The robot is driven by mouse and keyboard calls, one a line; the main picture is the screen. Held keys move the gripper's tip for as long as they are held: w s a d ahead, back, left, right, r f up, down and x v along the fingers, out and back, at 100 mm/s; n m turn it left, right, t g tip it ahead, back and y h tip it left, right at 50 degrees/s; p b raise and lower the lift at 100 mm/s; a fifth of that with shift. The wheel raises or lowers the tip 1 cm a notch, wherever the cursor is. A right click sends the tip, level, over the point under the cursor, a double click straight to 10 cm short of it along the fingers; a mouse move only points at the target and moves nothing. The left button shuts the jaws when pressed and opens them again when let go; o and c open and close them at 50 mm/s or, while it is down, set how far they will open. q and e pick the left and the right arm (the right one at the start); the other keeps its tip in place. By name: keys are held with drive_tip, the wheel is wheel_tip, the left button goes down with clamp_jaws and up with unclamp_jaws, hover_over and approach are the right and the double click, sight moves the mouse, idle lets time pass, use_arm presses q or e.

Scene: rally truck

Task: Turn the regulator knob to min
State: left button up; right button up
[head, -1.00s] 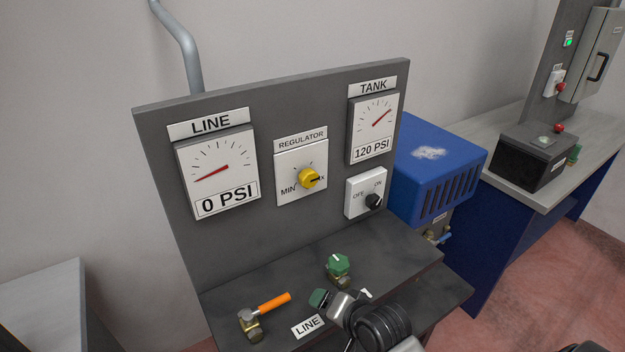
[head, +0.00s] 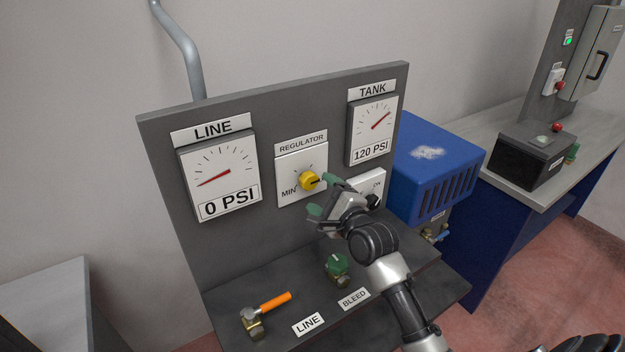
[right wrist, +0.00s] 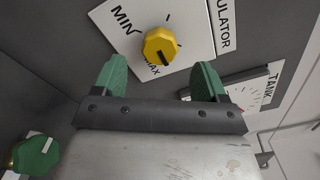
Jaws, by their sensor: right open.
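The yellow regulator knob (head: 308,181) sits on a white plate (head: 290,165) on the grey panel. Its dark pointer mark faces right, toward MAX, away from the MIN label at the lower left. The knob also shows in the right wrist view (right wrist: 160,46), with its mark toward MAX. My right gripper (head: 322,195) is open just in front of the plate, below and right of the knob. In the right wrist view its green fingers (right wrist: 157,80) are spread to either side of the knob, which lies beyond their tips. My left gripper is not in view.
The LINE gauge (head: 219,175) reads 0 PSI and the TANK gauge (head: 371,129) reads 120 PSI. The OFF/ON switch plate (head: 371,186) is partly hidden by my right gripper. An orange-handled valve (head: 272,302) and a green valve knob (head: 337,264) stand on the shelf below.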

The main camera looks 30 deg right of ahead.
sight(311, 183)
drive_tip(key=shift+w+a+p, duration=0.2)
drive_tip(key=shift+w+p, duration=0.3)
drive_tip(key=shift+w, duration=1.75)
drive_tip(key=c, duration=0.9)
